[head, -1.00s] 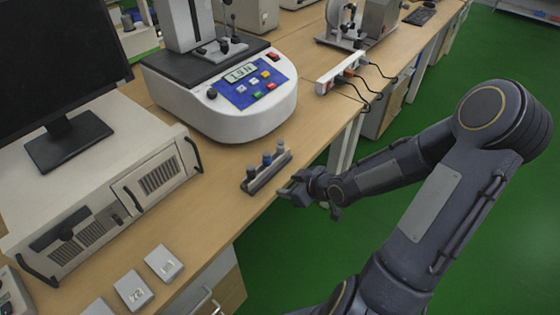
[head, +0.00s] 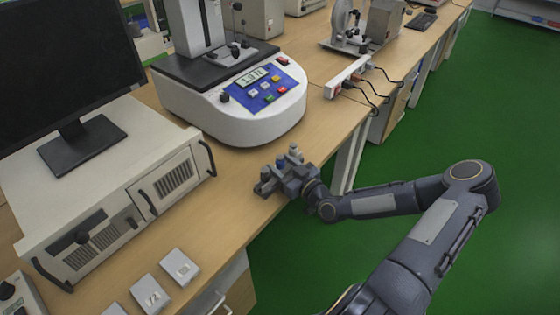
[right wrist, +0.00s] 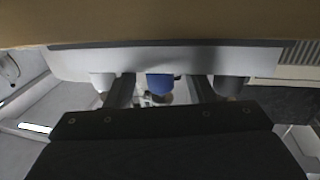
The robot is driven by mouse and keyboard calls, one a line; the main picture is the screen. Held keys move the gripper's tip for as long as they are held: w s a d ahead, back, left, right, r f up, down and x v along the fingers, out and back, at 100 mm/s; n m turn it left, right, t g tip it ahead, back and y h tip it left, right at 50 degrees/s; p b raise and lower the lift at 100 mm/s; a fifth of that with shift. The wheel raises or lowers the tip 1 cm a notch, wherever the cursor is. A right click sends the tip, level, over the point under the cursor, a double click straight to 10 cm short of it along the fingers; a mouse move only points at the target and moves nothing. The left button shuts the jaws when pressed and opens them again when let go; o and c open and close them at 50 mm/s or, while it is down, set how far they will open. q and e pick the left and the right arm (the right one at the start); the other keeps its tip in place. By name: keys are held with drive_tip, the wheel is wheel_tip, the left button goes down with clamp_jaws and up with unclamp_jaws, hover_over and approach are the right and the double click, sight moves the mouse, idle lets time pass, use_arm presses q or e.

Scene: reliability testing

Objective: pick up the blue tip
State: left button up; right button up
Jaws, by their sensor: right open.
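The blue tip (right wrist: 160,83) shows in the middle of the right wrist view, between the two fingers of my right gripper (right wrist: 161,92). The fingers are open, with a gap on each side of the tip. A pale tip (right wrist: 100,82) lies outside the left finger and a grey tip (right wrist: 230,85) outside the right one. In the head view my right gripper (head: 283,178) is at the small tip rack near the table's front edge and hides much of the rack and the blue tip. My left gripper is not in view.
A white testing machine (head: 232,120) with a blue panel stands behind the rack. A beige case (head: 110,190) with handles is to the left, under a monitor (head: 65,60). Small white boxes (head: 180,267) lie in front. A power strip (head: 345,78) lies to the right.

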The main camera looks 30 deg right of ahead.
drive_tip(key=shift+w+a, duration=0.1)
drive_tip(key=shift+w, duration=0.5)
drive_tip(key=c, duration=1)
drive_tip(key=shift+r, duration=0.1)
drive_tip(key=shift+c, duration=0.2)
